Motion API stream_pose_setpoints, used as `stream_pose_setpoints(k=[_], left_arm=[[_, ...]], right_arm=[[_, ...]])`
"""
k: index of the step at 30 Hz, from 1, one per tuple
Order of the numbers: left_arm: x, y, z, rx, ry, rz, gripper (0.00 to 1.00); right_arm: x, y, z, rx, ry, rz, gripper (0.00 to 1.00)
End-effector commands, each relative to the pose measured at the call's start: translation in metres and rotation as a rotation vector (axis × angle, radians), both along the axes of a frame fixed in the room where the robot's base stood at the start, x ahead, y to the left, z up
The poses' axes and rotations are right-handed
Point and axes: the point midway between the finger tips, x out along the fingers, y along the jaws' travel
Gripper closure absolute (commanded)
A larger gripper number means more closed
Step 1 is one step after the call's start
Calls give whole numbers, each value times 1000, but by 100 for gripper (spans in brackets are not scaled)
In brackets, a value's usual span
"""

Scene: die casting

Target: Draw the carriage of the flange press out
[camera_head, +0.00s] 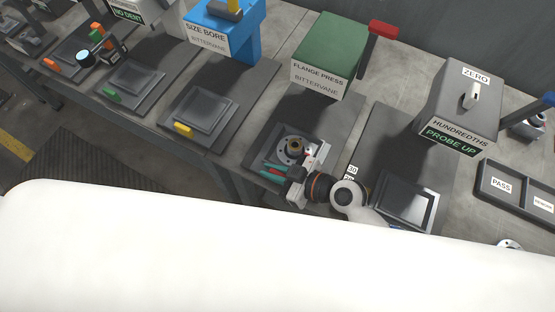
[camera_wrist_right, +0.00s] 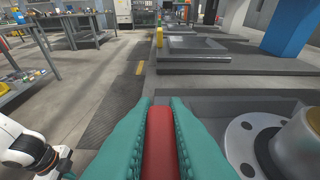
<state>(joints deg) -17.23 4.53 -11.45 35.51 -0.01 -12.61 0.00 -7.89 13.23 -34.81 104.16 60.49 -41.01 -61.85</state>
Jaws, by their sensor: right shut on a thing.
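The flange press (camera_head: 328,52) is a green housing with a red lever at its right. Its grey carriage (camera_head: 262,153) lies in front of the housing, on a dark base plate. A round flange with bolt holes (camera_head: 284,153) and a brass-coloured hub (camera_head: 294,145) sits in the carriage; the flange also shows in the right wrist view (camera_wrist_right: 243,138). My right gripper (camera_head: 274,170) is at the carriage's front edge. In the right wrist view its teal fingers are shut on the red handle (camera_wrist_right: 160,143). My left gripper is not in view.
A grey probe gauge (camera_head: 462,103) reading PROBE UP stands to the right, with a PASS tray (camera_head: 490,187) beyond it. A blue size bore press (camera_head: 222,35) stands to the left. The floor in front of the bench, at left, is open.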

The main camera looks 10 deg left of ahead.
Motion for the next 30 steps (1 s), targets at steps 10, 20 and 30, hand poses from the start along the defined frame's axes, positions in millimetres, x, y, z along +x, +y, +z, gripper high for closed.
stream_pose_setpoints(k=[10, 20, 30], left_arm=[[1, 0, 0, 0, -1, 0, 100], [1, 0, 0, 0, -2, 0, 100], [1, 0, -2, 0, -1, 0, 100]], right_arm=[[-3, 2, -2, 1, 10, 6, 78], [-2, 1, -1, 1, 7, 5, 78], [-3, -5, 0, 0, 6, 2, 78]])
